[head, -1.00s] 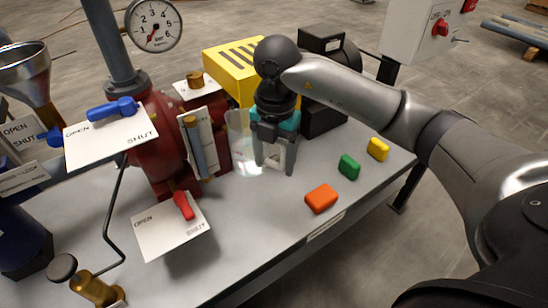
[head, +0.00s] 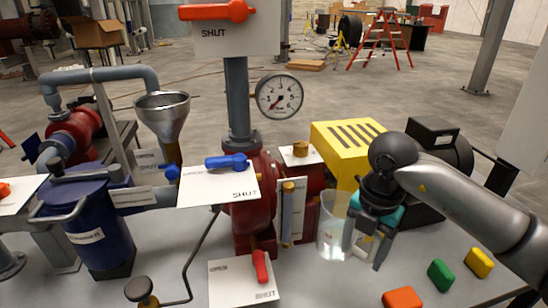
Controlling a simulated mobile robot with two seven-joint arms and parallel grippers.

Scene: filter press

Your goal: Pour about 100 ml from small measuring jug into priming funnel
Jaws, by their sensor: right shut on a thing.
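The small measuring jug (head: 333,226) is a clear container standing right of the red pump, with its base at table level. My right gripper (head: 368,250) is shut on the jug's right side, at its handle as far as I can see. Whether the jug touches the table is hard to tell. The priming funnel (head: 163,112) is a metal cone on a brass stem at the left, behind the white plate of the blue lever. My left gripper is not in view.
The red pump (head: 251,213), pressure gauge (head: 279,96) and blue lever (head: 227,162) on its white plate stand between jug and funnel. A yellow slotted guard (head: 345,147) is behind the jug. Orange (head: 402,298), green (head: 441,275) and yellow (head: 479,262) blocks lie front right.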

